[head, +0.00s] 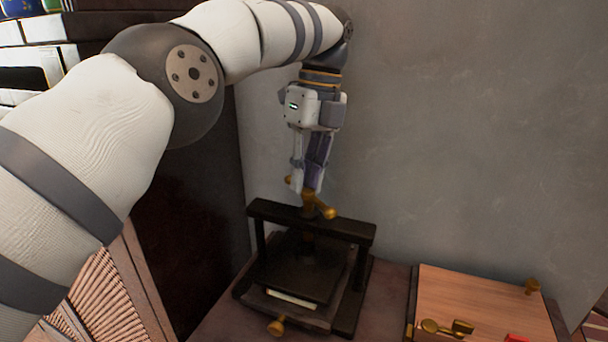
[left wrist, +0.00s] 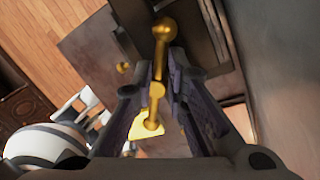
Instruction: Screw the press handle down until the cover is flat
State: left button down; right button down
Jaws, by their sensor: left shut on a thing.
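A dark press (head: 312,222) with a black frame stands on the table below my left arm. Its brass handle (head: 308,203), a bar with round knobs, sits on top of the crossbeam; it also shows in the left wrist view (left wrist: 163,45). My left gripper (head: 307,187) points down from above and is shut on the handle, with a finger on each side of the bar. The fingers hide part of it. The dark cover (head: 298,272) lies inside the frame under the screw, with a pale edge (head: 293,299) below its front. My right gripper is not in view.
A brass knob (head: 276,327) sticks out at the press's front. A wooden box (head: 480,297) with brass fittings stands to the right. A grey wall (head: 470,130) rises close behind, and a dark cabinet side (head: 185,200) stands to the left.

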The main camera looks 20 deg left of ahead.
pick_arm(q)
jog(key=shift+s+f+m, duration=0.15)
jog(key=shift+f+m, duration=0.15)
jog(key=c, duration=1.5)
grip_release()
jog(key=shift+a, duration=0.1)
jog(key=shift+o, duration=0.3)
jog(key=shift+r, duration=0.15)
jog(key=shift+r, duration=0.1)
